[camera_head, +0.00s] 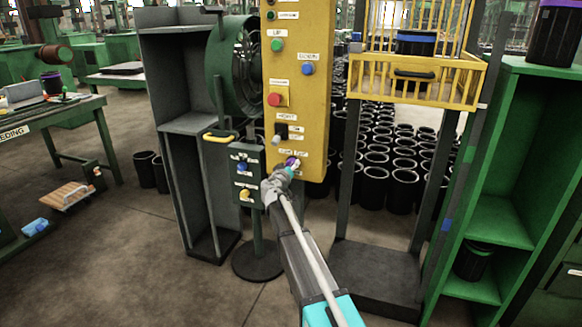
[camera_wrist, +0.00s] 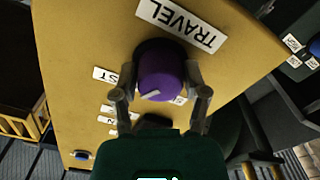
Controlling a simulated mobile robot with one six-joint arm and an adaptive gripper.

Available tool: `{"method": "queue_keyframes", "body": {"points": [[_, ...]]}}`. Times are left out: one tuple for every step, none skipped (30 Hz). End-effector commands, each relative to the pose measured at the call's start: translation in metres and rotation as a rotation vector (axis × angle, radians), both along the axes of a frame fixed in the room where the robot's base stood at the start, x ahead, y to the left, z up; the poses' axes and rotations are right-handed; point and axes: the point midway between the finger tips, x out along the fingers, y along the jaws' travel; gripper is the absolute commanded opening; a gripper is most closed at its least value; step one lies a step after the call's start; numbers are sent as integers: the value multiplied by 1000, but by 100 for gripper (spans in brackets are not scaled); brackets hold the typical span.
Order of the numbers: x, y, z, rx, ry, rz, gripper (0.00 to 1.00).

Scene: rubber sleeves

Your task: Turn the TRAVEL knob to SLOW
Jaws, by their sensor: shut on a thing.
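The purple TRAVEL knob (camera_wrist: 160,74) is on the yellow control panel (camera_wrist: 85,50), under my gripper in the wrist view. My gripper (camera_wrist: 164,82) has one finger on each side of the knob and is shut on it. A white mark shows on the knob's lower left in that view. The TRAVEL label (camera_wrist: 180,25) appears upside down above the knob. A label ending in "ST" (camera_wrist: 104,74) lies to the left. A small label to the right is mostly hidden by a finger. In the head view my gripper (camera_head: 279,175) reaches the purple knob (camera_head: 292,161) low on the panel.
Green, blue and red buttons (camera_head: 275,99) and a black switch (camera_head: 281,131) sit above the knob. A smaller button box (camera_head: 245,178) stands close on the left. A yellow cage (camera_head: 375,75) and green shelves (camera_head: 500,210) stand to the right.

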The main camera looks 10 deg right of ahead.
Motion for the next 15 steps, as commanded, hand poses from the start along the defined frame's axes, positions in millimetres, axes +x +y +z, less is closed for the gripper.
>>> {"method": "queue_keyframes", "body": {"points": [[1, 0, 0, -6, 2, 1, 10], [1, 0, 0, -10, 5, 1, 10], [1, 0, 0, -17, 8, 1, 10], [1, 0, 0, -23, 11, 1, 10], [1, 0, 0, -31, 15, 1, 10], [1, 0, 0, -43, 21, 1, 10], [1, 0, 0, -53, 26, 1, 10], [1, 0, 0, -65, 32, 1, 10], [1, 0, 0, -83, 40, 1, 10], [1, 0, 0, -96, 47, 1, 10], [1, 0, 0, -112, 55, 1, 10], [1, 0, 0, -134, 67, 1, 10], [1, 0, 1, -152, 75, 1, 10], [1, 0, 1, -172, 85, 1, 10], [1, 0, 1, -200, 99, 0, 10]]}}
